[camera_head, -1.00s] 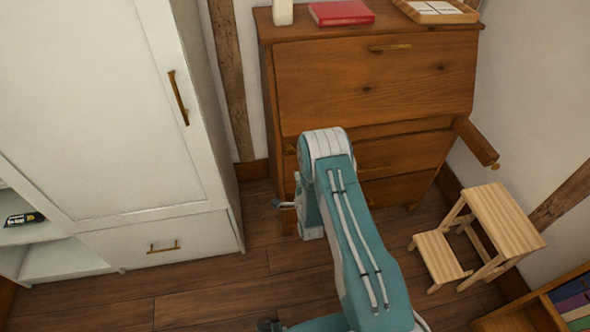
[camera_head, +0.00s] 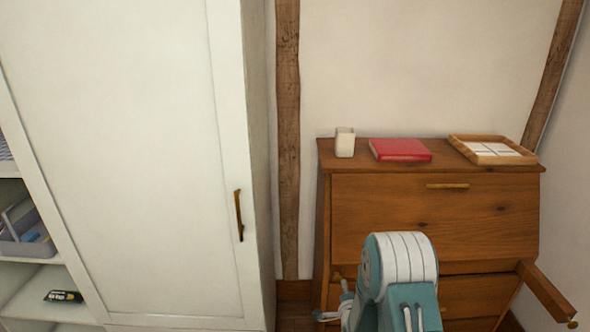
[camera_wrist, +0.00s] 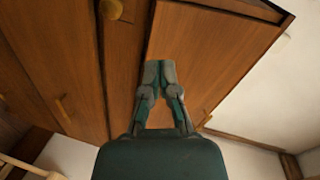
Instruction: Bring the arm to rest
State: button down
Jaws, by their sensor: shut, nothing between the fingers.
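My arm (camera_head: 402,280) shows at the bottom of the head view, folded in front of the wooden desk (camera_head: 400,215). My gripper (camera_wrist: 160,68) is in the wrist view, its two fingers together with nothing between them. Wooden panels of the furniture lie behind the fingertips; I cannot tell whether they touch. In the head view the gripper is mostly hidden beside the arm's teal and white joint.
The desk carries a white cup (camera_head: 345,143), a red book (camera_head: 400,150) and a wooden tray (camera_head: 493,150). A wooden support bar (camera_head: 547,292) sticks out at its right. A tall white wardrobe (camera_head: 130,150) stands left, beside open shelves holding a grey bin (camera_head: 25,240).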

jog(key=s+r+n+g, duration=0.3)
jog(key=s+r+n, duration=0.15)
jog(key=r, duration=0.65)
jog(key=s+r+n+g, duration=0.25)
jog(key=s+r, duration=0.35)
jog(key=r, duration=0.6)
jog(key=s+r+n+g, duration=0.2)
jog(key=s+r+n, duration=0.1)
jog(key=s, duration=1)
jog(key=s+r+n+g, duration=0.2)
jog(key=s+r+n, duration=0.1)
jog(key=s, duration=1)
jog(key=shift+s+r+n+g, duration=0.3)
jog(key=shift+r+n+g, duration=0.05)
jog(key=shift+n, duration=0.55)
jog(key=shift+d, duration=0.2)
